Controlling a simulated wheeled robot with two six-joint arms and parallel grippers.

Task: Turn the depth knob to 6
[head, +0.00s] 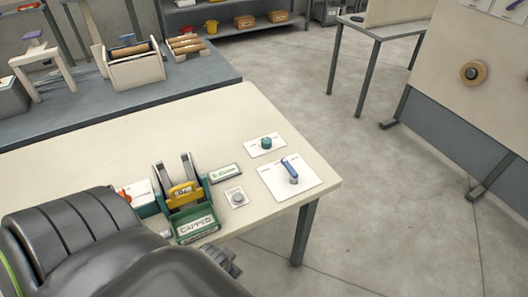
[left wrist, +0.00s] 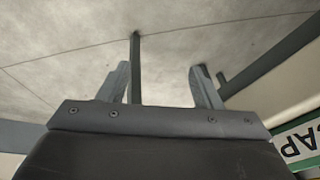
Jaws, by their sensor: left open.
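A teal knob (head: 266,143) sits on a white plate near the back right of the cream table (head: 110,150). A small grey round knob (head: 237,198) sits on a square plate nearer the front. I cannot read which one is the depth knob, or what it is set to. My left gripper (left wrist: 162,82) is open and empty in the left wrist view, with floor behind its fingers. In the head view my left arm hides most of it, low by the table's front edge, in front of the knobs. My right gripper is not in view.
A blue lever (head: 290,170) stands on a white plate at the table's right end. A green device marked CAPPED (head: 197,227) with a yellow part (head: 181,190) and upright grey arms stands left of the grey knob. A small label block (head: 225,173) lies behind that knob.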

